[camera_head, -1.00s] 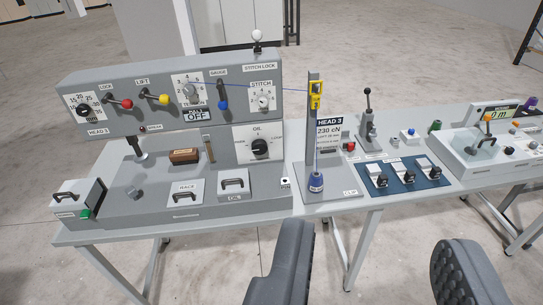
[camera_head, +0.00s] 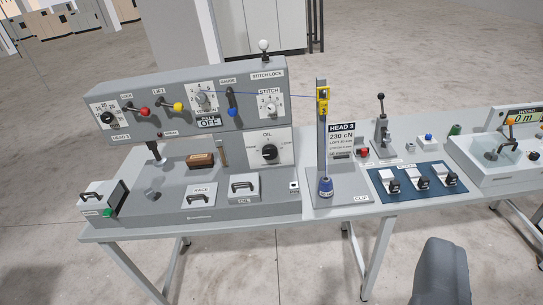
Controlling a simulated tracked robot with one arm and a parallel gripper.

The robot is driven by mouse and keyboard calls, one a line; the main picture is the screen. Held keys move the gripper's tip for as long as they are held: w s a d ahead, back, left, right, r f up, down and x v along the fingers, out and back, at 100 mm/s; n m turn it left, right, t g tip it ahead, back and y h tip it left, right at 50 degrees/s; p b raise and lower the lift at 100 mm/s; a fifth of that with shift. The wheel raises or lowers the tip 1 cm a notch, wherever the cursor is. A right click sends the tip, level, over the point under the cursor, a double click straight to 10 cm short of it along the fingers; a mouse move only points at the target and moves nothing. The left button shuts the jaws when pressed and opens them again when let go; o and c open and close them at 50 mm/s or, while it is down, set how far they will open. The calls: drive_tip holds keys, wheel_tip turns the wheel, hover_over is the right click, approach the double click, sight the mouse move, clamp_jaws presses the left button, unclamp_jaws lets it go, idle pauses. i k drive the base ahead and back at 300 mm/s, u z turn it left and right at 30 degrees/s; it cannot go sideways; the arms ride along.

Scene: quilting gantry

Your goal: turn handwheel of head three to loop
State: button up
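Head three is the grey machine (camera_head: 120,112) at the left of the table. On its right lower part is a white dial plate (camera_head: 285,138) marked OIL, with faint words at its sides, the left one like PARK and the right one like LOOP. A black round knob (camera_head: 269,152) sits in the middle of this plate; I take it for the handwheel. Its exact pointing is too small to tell. One dark grey finger of my gripper (camera_head: 440,272) shows at the lower right, in front of the table and well away from the knob. The other finger is out of view.
A white-knobbed lever (camera_head: 263,46) rises on top. Red, yellow and blue levers line the upper panel. A blue switch plate (camera_head: 385,197) lies farther right.

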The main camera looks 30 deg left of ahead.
sight(269, 152)
drive_tip(key=i, duration=1)
